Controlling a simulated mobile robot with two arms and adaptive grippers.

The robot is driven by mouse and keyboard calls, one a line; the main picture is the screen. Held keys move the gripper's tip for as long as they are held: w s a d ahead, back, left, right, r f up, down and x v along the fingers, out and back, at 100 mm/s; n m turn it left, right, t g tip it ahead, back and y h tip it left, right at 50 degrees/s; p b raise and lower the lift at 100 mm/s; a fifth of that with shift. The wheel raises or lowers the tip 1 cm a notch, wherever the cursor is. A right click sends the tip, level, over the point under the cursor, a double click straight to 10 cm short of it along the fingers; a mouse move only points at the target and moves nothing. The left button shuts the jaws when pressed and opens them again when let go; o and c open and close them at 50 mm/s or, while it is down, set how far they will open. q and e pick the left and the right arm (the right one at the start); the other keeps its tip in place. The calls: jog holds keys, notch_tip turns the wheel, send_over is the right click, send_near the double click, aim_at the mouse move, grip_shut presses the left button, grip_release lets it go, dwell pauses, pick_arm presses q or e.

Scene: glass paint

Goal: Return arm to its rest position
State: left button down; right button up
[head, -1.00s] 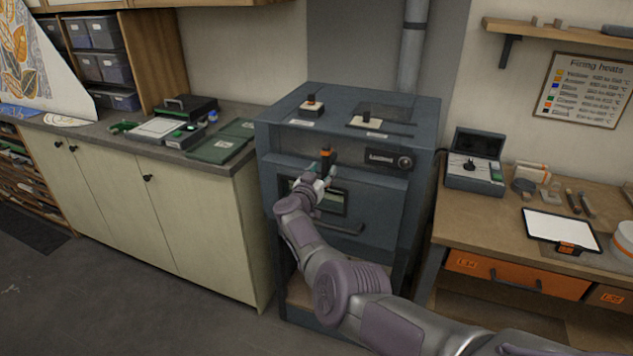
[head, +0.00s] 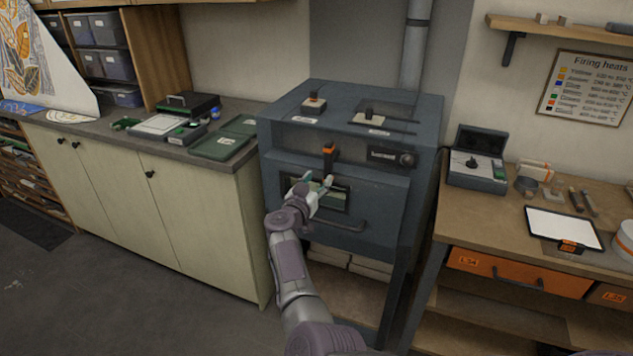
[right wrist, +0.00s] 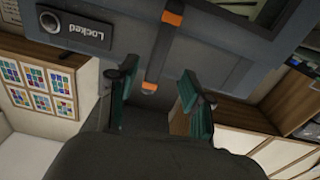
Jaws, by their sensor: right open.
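My right gripper (head: 318,181) is open and empty in front of the grey-blue kiln (head: 278,135), just below its dark latch handle with orange bands (head: 329,156). In the right wrist view my gripper (right wrist: 158,82) has its two green fingers spread. The latch handle (right wrist: 163,45) shows beyond and between them, apart from the fingers. A plate reading "Locked" (right wrist: 75,31) is beside the latch; it also shows in the head view (head: 383,156). The kiln front appears closed, with part of its window (head: 330,197) behind my gripper. My left gripper is not in view.
A counter (head: 60,127) with green folders and a black case stands left of the kiln. A wooden workbench (head: 470,215) with a tablet (head: 562,226) and tools stands to the right. The kiln's door bar (head: 345,226) juts out near my right arm. Floor at lower left is clear.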

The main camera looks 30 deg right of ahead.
jog(key=s+a+f+n+t+y+b, duration=0.1)
jog(key=s+a+f+n+t+y, duration=0.15)
jog(key=f, duration=0.75)
jog(key=s+a+f+n+t+y+b, duration=0.15)
jog(key=a+f+n+y, duration=0.25)
jog(key=f, duration=0.7)
jog(key=s+a+f+n+g+y, duration=0.2)
jog(key=s+a+f+y, duration=0.1)
jog(key=s+f, duration=0.6)
jog(key=s+a+f+n+g+y, duration=0.25)
jog(key=s+f, duration=0.35)
jog(key=f, duration=0.6)
jog(key=s+a+f+g+y+b, duration=0.1)
jog(key=s+f+g, duration=0.1)
jog(key=s+f, duration=0.7)
jog(key=s+a+f+g+y+b, duration=0.1)
jog(key=s+a+f+g, duration=0.3)
jog(key=s, duration=0.8)
jog(key=s+d+f+g, duration=0.1)
jog(key=s+f, duration=0.1)
jog(key=s, duration=0.6)
jog(key=s+d+f+g, duration=0.2)
jog(key=s+f, duration=0.1)
jog(key=s, duration=0.6)
jog(key=s+d+f+n+g, duration=0.1)
jog(key=s+f, duration=0.1)
jog(key=s, duration=0.6)
jog(key=shift+s+d+f+b, duration=0.15)
jog(key=shift+s+f+b, duration=0.25)
